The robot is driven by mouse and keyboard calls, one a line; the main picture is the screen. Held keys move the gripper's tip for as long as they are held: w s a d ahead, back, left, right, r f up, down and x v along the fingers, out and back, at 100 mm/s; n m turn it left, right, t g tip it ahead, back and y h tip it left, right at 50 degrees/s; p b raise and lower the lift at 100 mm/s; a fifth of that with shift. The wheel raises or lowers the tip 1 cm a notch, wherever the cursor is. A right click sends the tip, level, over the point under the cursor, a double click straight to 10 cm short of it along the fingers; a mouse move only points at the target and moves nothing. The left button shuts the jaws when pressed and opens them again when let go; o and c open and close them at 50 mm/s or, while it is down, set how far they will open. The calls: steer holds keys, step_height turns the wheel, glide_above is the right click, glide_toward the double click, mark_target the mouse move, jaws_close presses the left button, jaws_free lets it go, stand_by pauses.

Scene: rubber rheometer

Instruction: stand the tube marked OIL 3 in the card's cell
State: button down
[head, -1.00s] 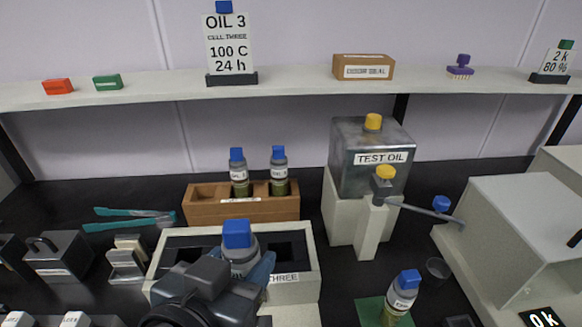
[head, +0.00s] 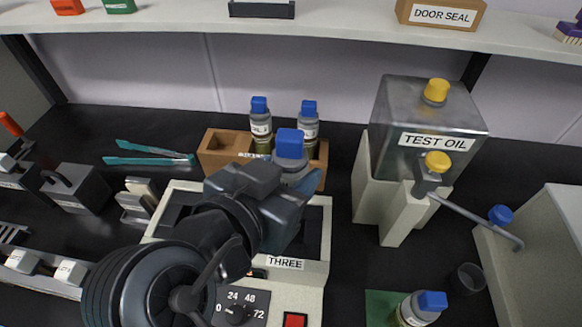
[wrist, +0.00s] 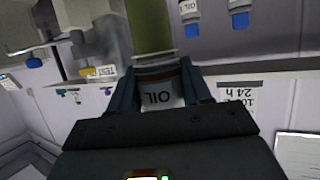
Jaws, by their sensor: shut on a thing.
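My gripper (head: 285,190) is shut on a tube (head: 290,143) with a blue cap, grey shoulder and green oil. The card (wrist: 238,97) shows inverted in the wrist view, partly covered, with "24 h" legible.
A wooden rack (head: 212,150) with two blue-capped tubes stands behind the block. A TEST OIL tank (head: 425,115) with a tap stands to the right. Another tube (head: 422,307) stands on a green mat. Teal tweezers (head: 150,155) lie left.

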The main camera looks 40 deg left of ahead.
steer(key=shift+f+b, duration=1.25)
steer(key=shift+f, duration=0.55)
steer(key=shift+f, duration=0.15)
steer(key=shift+f+b, duration=2.95)
steer(key=shift+f, duration=0.8)
steer(key=shift+c, duration=2.1)
jaws_free()
steer(key=shift+s, duration=0.1)
steer(key=shift+v, duration=3.9)
steer(key=shift+r, duration=0.1)
